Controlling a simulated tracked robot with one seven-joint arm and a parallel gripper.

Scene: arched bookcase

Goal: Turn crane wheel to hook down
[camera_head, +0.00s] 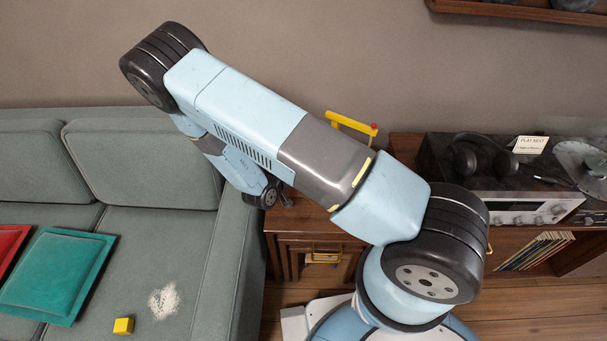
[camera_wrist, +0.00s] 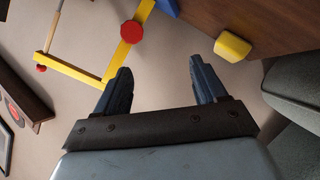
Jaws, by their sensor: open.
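The yellow toy crane (camera_wrist: 123,55) shows in the wrist view, with a red round wheel (camera_wrist: 132,32) on its yellow post. A red ball (camera_wrist: 41,68) is at the far left of its frame. In the head view only the yellow top of the crane (camera_head: 345,121) and a small red part show; my arm hides the rest. My gripper (camera_wrist: 158,72) is open and empty in the wrist view. The wheel appears just beyond and left of the gap between the fingers, apart from them. In the head view I cannot make out the fingers clearly.
A yellow block (camera_wrist: 232,47) is by a wooden surface (camera_wrist: 262,22). A green sofa (camera_head: 140,145) stands at left with cushions and a yellow cube (camera_head: 123,325). A wooden cabinet (camera_head: 287,224) stands behind my arm. Headphones (camera_head: 480,157) and a turntable (camera_head: 585,165) are at right.

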